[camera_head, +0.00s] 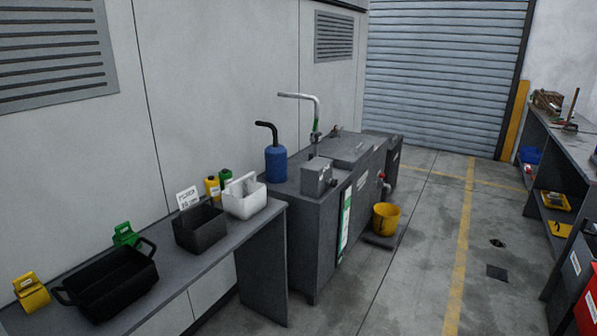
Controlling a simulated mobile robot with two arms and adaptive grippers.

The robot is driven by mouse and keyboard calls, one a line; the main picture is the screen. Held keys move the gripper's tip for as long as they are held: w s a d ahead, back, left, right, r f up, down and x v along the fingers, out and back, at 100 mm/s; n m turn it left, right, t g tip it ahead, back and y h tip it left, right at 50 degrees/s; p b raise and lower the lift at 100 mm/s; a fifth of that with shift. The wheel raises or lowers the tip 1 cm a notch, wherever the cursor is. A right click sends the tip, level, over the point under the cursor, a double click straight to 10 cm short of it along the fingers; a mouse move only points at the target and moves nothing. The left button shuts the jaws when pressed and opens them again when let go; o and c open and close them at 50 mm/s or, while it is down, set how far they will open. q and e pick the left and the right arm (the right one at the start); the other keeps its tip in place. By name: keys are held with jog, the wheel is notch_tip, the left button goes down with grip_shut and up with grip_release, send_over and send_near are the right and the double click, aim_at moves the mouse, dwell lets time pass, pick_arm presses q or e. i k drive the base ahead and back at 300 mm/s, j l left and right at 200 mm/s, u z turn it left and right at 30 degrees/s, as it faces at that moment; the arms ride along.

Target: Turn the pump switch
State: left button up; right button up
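A dark grey machine cabinet (312,210) stands against the wall in the middle of the view. A small grey box (316,176) sits on its near top edge, with a small dark knob (333,182) on its right side. This may be the pump switch, but it is too small to tell, and I cannot tell which way it is turned. A bent metal pipe (302,97) with a green part rises behind the box. A red round part (381,175) shows on the cabinet's right side. Neither of my grippers is in view.
A grey bench (225,238) at left holds a black basket (108,285), a dark bin (200,228), a white bin (244,198) and yellow and green containers. A blue container (275,163) stands behind. A yellow bucket (386,218) is beside the cabinet. The floor (410,285) right is mostly clear.

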aim_at(333, 182)
jog(key=u, duration=0.45)
jog(key=i+l+u, duration=0.15)
jog(key=l+u, duration=0.2)
jog(key=i+l+u, duration=0.15)
jog(key=l+u, duration=0.15)
jog(key=i+l+u, duration=0.1)
jog(key=l+u, duration=0.25)
